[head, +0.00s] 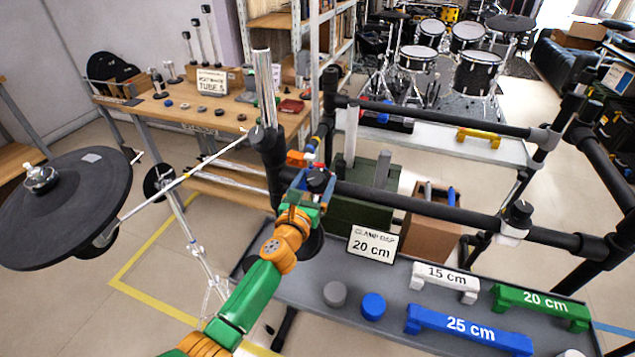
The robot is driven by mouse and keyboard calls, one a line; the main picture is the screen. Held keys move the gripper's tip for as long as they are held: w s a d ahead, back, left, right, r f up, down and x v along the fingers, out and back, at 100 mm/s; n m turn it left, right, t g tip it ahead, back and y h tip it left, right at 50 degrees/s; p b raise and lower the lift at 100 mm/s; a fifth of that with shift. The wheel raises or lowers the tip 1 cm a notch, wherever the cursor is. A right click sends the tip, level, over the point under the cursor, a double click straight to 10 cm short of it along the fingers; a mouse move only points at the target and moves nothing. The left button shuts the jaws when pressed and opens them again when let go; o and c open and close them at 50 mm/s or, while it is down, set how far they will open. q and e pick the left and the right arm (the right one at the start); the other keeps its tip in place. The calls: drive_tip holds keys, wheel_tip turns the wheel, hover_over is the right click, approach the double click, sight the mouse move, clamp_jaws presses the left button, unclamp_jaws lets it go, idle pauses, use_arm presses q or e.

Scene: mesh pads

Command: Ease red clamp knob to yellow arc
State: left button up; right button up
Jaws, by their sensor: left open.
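My left gripper (316,182), on the green and orange arm, is open at the left end of the lower black bar. I cannot make out a yellow arc on the clamp. A second clamp with a black knob (518,213) sits further right on the same bar. My right gripper is not in view.
A grey table (300,300) below holds a "CLAMP GAP 20 cm" sign (372,245), a white 15 cm block (445,281), a green 20 cm block (541,306) and a blue 25 cm block (468,330). A black cymbal pad (75,215) stands at the left.

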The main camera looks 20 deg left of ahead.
use_arm(q)
drive_tip(key=shift+w, duration=0.4)
drive_tip(key=shift+s, duration=0.1)
drive_tip(key=shift+r, duration=0.1)
clamp_jaws()
